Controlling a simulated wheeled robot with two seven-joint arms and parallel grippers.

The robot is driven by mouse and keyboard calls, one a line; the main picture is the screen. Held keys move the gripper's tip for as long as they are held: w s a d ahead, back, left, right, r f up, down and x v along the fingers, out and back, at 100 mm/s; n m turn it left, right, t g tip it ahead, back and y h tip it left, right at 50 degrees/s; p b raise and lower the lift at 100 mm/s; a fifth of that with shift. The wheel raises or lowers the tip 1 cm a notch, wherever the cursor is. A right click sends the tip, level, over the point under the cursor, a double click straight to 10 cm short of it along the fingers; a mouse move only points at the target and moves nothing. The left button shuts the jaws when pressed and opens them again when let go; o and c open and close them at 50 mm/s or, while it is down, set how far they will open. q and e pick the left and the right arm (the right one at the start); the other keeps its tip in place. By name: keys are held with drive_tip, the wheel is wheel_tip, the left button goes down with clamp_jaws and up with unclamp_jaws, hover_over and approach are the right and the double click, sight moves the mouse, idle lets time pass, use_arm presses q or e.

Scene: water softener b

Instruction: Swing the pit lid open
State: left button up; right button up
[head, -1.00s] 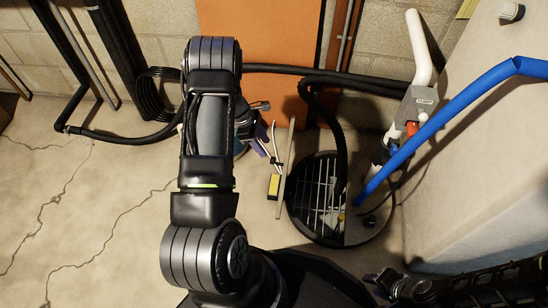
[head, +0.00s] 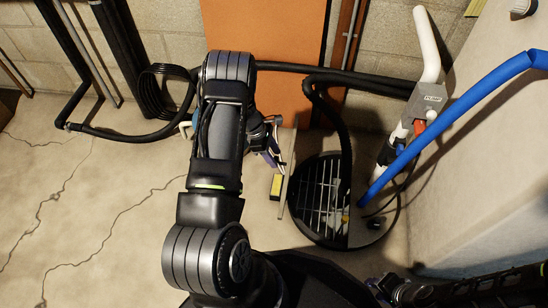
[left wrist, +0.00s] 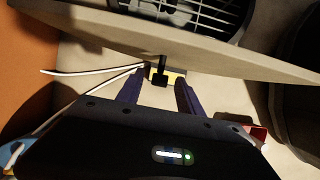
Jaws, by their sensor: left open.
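The round pit (head: 318,200) is in the floor, its left half showing a pale grate. A beige lid panel (head: 287,160) stands on edge at the pit's left side. In the left wrist view the lid (left wrist: 215,58) crosses the picture, with a black handle (left wrist: 160,71) on it. My left gripper (head: 274,154) is close to the lid's left face, open. Its two purple fingers (left wrist: 158,90) are on either side of the handle, apart from each other; contact with it cannot be told. My right gripper (head: 376,284) is low at the right, its jaws unclear.
A beige cover (head: 372,226) lies over the pit's right half. A black hose (head: 343,130) runs down into the pit. A blue pipe (head: 440,125) and a pale tank (head: 480,190) stand at the right.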

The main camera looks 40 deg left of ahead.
use_arm(q)
drive_tip(key=shift+f, duration=0.1)
drive_tip(key=shift+c, duration=0.3)
clamp_jaws()
idle(1.1)
